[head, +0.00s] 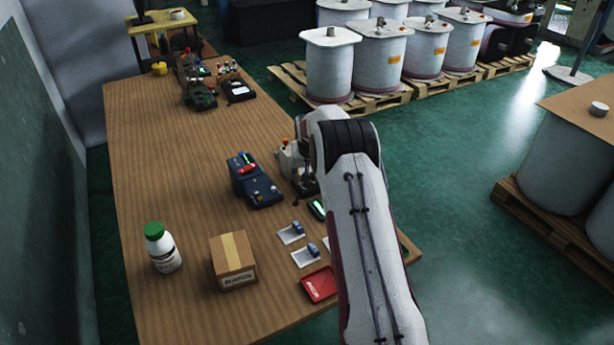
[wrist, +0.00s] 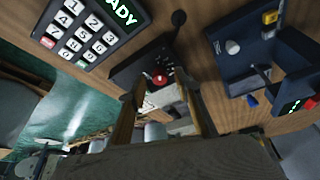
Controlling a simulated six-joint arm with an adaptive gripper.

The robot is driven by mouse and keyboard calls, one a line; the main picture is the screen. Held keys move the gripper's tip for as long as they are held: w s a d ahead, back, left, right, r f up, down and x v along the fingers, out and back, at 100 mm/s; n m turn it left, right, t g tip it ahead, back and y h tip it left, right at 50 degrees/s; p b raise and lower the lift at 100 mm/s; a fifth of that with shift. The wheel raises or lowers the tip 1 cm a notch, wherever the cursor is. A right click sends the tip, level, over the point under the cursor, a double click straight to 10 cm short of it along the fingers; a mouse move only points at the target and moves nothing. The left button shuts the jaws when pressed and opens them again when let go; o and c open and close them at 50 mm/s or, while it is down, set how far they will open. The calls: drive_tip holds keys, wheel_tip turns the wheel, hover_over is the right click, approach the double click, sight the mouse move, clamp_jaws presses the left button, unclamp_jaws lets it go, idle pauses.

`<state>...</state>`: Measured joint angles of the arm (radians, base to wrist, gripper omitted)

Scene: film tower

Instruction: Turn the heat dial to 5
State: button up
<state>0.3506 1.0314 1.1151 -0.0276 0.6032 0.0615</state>
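A blue machine (head: 255,182) stands mid-table in the head view, left of my arm. In the wrist view the blue machine (wrist: 255,65) is at the upper right, with a pale round knob (wrist: 232,47) and a yellow part (wrist: 270,17). I cannot read a number at the knob or tell for sure that it is the heat dial. My gripper (wrist: 160,95) looks open and empty in the wrist view, its two fingers apart. The blue machine lies to the right of the fingers there. In the head view my arm hides the fingers.
A dark device with a red button (wrist: 160,78) shows between the fingertips. A keypad (wrist: 90,30) with a lit display is at upper left. A white bottle (head: 161,248), box (head: 233,260) and red tray (head: 319,284) stand at the near end.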

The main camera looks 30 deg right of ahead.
clamp_jaws()
drive_tip(key=shift+w+a+m, duration=0.1)
drive_tip(key=shift+m, duration=0.5)
drive_tip(key=shift+w+a+m+g+h, duration=0.1)
drive_tip(key=shift+m+g+h, duration=0.25)
drive_tip(key=shift+m, duration=0.7)
drive_tip(key=shift+m+g+h, duration=0.15)
drive_tip(key=shift+m+h, duration=0.3)
drive_tip(key=shift+m, duration=0.6)
drive_tip(key=shift+m+g+h, duration=0.4)
drive_tip(key=shift+m+g, duration=0.2)
drive_tip(key=shift+m, duration=1.4)
drive_tip(key=shift+f, duration=0.1)
